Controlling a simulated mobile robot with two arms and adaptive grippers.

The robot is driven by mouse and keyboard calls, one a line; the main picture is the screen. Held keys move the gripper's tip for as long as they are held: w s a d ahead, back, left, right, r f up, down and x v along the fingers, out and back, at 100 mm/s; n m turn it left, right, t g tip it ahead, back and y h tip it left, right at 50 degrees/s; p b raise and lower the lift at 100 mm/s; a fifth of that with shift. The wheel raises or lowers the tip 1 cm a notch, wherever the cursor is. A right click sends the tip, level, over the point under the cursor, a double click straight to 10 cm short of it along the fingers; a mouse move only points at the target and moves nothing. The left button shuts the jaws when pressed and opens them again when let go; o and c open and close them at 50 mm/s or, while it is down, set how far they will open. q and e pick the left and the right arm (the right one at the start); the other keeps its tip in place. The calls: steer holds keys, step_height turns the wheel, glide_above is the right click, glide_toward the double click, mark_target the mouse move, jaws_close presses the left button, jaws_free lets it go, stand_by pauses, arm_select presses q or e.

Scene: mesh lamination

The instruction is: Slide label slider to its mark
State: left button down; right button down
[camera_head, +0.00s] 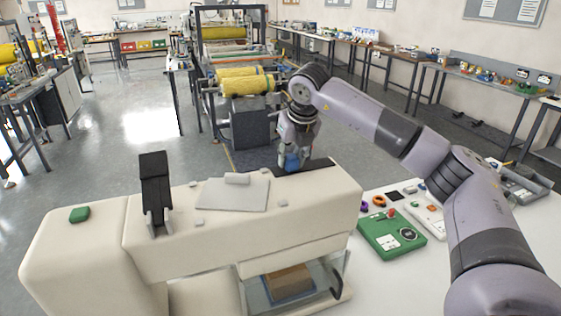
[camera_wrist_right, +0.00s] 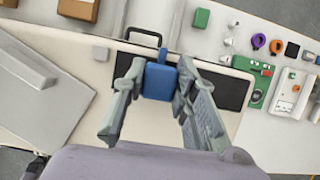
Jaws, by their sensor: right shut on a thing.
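A blue slider block (camera_wrist_right: 158,80) sits between the fingers of my right gripper (camera_wrist_right: 160,85) in the right wrist view. The gripper is shut on it, over a dark strip (camera_wrist_right: 233,92) on top of the cream machine. In the head view my right gripper (camera_head: 291,160) reaches down to the blue block (camera_head: 293,163) on the dark strip (camera_head: 318,165) at the machine's right end. The cream machine (camera_head: 90,250) fills the lower left. I cannot make out a label mark; the fingers and block hide part of the strip. My left gripper is not in view.
A green box (camera_head: 388,236) with a red knob lies on the white table right of the machine. A raised black lever (camera_head: 155,185) and a grey plate (camera_head: 232,195) are on the machine's top. A brown block (camera_head: 288,280) sits below the machine's arm.

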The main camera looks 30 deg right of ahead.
mark_target(304, 167)
steer(key=d, duration=0.2)
steer(key=s+d, duration=0.1)
steer(key=d, duration=0.1)
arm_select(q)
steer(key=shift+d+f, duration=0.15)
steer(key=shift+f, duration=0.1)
arm_select(e)
steer(key=shift+a, duration=0.2)
steer(key=c, duration=1.6)
jaws_free()
steer(key=shift+w+a+r, duration=0.1)
steer(key=shift+a, duration=0.05)
steer(key=o, duration=0.3)
steer(key=v, duration=1.2)
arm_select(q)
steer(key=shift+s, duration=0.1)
